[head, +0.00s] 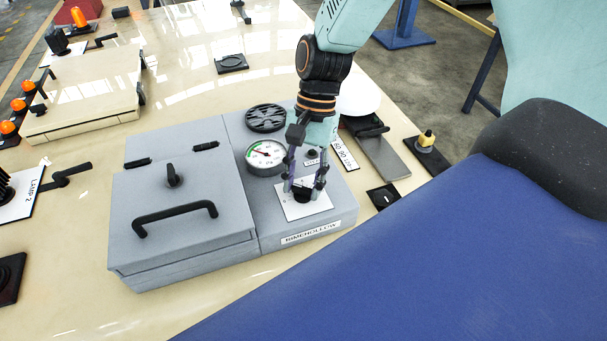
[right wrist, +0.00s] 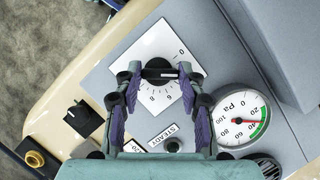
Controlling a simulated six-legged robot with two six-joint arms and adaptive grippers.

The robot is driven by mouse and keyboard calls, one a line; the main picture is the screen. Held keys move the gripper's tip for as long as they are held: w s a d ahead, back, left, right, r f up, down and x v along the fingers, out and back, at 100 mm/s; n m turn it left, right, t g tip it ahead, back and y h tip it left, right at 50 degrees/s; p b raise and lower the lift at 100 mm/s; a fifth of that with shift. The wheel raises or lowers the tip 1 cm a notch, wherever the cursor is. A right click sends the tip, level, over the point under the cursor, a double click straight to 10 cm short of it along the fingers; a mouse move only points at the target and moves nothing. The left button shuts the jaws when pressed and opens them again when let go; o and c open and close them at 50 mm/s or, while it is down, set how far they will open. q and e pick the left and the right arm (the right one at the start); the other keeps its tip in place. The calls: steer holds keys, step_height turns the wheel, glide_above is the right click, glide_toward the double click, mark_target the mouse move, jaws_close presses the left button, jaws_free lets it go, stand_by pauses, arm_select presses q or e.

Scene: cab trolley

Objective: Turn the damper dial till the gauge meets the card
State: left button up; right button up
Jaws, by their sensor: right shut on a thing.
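The damper dial is a black knob (head: 303,195) on a white numbered plate (head: 317,208), on the right part of a grey box. My right gripper (head: 304,187) reaches down from above and is shut on the knob. The right wrist view shows its fingers (right wrist: 159,75) on both sides of the knob (right wrist: 160,89). The round Pa gauge (head: 265,155) sits beside the dial; its red needle (right wrist: 251,122) points toward the green band. My left gripper is out of view.
The grey box has a lid with a black handle (head: 175,217) left of the dial. A round black vent (head: 266,118) lies behind the gauge. A small black knob (right wrist: 173,145) labelled STEADY is close to my right fingers.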

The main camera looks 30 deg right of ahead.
steer(key=shift+w, duration=0.1)
steer(key=o, duration=1.2)
steer(key=shift+c, duration=0.2)
steer(key=v, duration=1.2)
